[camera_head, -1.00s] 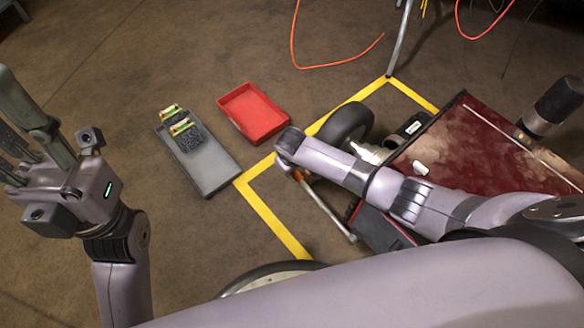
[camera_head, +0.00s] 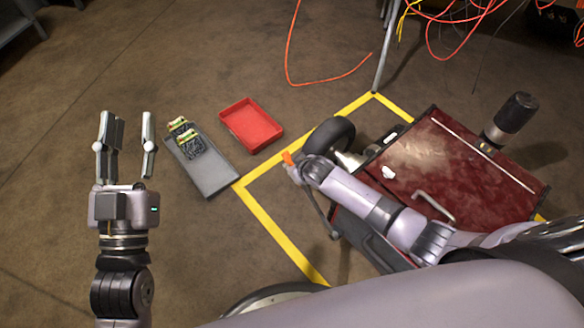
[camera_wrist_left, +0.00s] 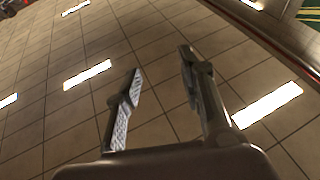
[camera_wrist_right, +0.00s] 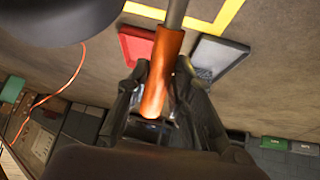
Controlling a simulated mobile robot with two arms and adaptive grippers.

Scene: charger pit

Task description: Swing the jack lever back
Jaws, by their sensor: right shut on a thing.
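The jack lever shows in the head view as a grey rod (camera_head: 318,207) with an orange grip at its upper end, beside the dark red cart (camera_head: 455,170). In the right wrist view the orange grip (camera_wrist_right: 163,75) lies between the fingers of my right gripper (camera_wrist_right: 160,95), which is shut on it. In the head view my right gripper (camera_head: 292,165) is at the lever's top, mostly hidden by its own wrist. My left gripper (camera_head: 128,135) is raised at the left, open and empty; its spread fingers also show in the left wrist view (camera_wrist_left: 160,85).
A red tray (camera_head: 252,125) and a grey tray (camera_head: 208,170) with green-and-black items lie on the floor left of the yellow line (camera_head: 268,228). A black wheel (camera_head: 330,136) stands beside the cart. Orange cables (camera_head: 330,78) lie behind. Floor at the left is clear.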

